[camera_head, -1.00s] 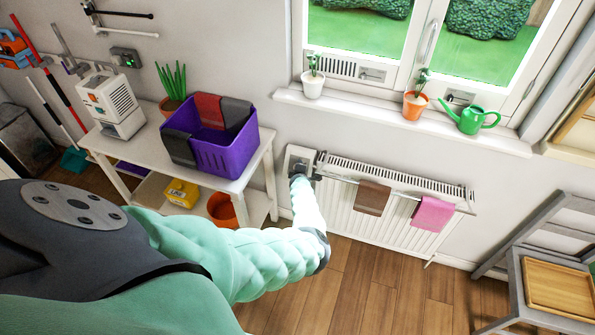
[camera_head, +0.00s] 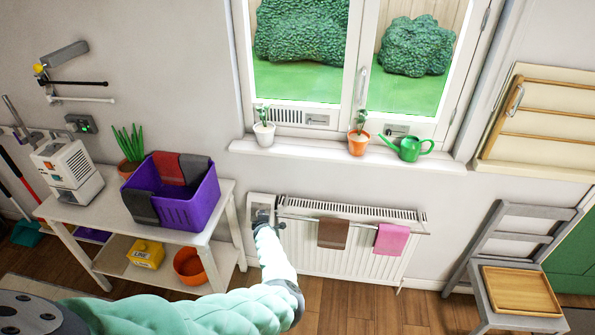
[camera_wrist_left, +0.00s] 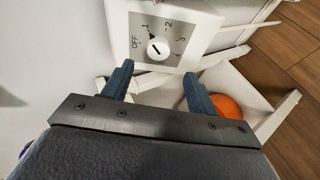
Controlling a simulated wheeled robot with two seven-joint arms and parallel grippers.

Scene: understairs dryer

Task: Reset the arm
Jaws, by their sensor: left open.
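My left arm comes in from the lower left in the head view, and its gripper (camera_head: 265,217) is at the control box (camera_head: 261,203) on the left end of the white radiator (camera_head: 350,250). In the left wrist view the gripper's two dark fingers (camera_wrist_left: 158,70) are spread apart with nothing between them. Just beyond them is the box's grey dial plate with a round white knob (camera_wrist_left: 158,48), marked OFF and 1 to 4. The knob's exact setting is hard to read. My right gripper is not in view.
A brown cloth (camera_head: 333,233) and a pink cloth (camera_head: 389,240) hang on the radiator's rail. Left of it stands a white table (camera_head: 205,240) with a purple basket (camera_head: 190,212) and an orange pot (camera_head: 190,266) below. A grey chair (camera_head: 515,315) stands at the right.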

